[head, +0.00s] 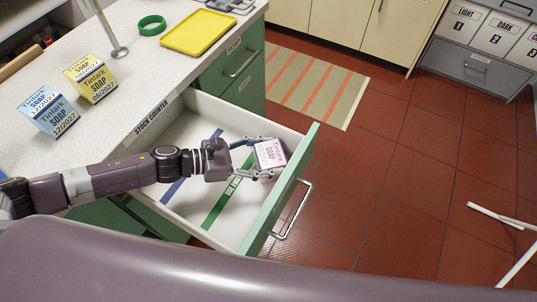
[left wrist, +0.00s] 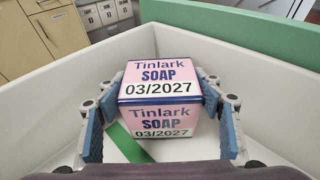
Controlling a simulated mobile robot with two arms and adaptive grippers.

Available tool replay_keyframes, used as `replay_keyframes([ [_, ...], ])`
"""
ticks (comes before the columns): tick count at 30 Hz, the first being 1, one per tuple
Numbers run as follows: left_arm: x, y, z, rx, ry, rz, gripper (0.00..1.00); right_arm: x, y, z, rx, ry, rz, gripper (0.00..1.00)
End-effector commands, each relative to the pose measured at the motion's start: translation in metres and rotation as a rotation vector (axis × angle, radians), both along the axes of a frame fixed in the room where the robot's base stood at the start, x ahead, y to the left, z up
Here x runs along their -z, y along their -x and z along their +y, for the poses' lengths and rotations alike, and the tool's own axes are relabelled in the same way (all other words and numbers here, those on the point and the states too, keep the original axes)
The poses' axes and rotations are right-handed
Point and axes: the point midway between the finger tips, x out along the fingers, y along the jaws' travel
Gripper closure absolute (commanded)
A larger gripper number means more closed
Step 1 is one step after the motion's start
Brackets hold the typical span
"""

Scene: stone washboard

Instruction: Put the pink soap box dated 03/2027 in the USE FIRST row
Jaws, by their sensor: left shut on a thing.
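The pink soap box (head: 269,153) reads 03/2027; it also shows in the left wrist view (left wrist: 158,90). My left gripper (head: 262,158) is shut on it, one finger on each side, within the open drawer (head: 170,212). The green USE FIRST strip (head: 226,195) runs along the drawer floor, and the box is at its far end, toward the drawer's front panel. In the left wrist view the green strip (left wrist: 130,143) passes below and left of the box. I cannot tell whether the box touches the floor. My right gripper is out of view.
A blue strip (head: 173,190) lies deeper in the drawer, partly under my arm. The green drawer front (head: 284,190) bounds the box's right. A yellow soap box (head: 91,77), a blue soap box (head: 48,112), a yellow tray (head: 198,33) and a green ring (head: 152,25) are on the counter.

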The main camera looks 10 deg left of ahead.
Motion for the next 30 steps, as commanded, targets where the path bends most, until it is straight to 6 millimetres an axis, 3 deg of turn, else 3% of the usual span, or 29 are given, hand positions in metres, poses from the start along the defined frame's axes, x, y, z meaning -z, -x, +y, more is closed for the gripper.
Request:
replay_keyframes([
  [2, 0.003, 0.000, 0.000, 0.000, 0.002, -0.001, 0.73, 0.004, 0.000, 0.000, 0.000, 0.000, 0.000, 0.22],
  [3, 0.003, 0.000, 0.000, 0.000, 0.000, 0.000, 0.36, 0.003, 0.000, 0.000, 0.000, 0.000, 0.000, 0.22],
  [4, 0.002, 0.000, 0.000, 0.000, 0.000, 0.000, 0.32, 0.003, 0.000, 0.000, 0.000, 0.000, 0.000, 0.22],
  [15, -0.003, 0.000, 0.000, 0.000, -0.001, 0.000, 0.32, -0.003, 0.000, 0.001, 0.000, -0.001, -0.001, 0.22],
  [30, -0.020, 0.029, 0.061, -0.001, -0.002, 0.001, 0.32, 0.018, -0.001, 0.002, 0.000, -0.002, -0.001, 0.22],
])
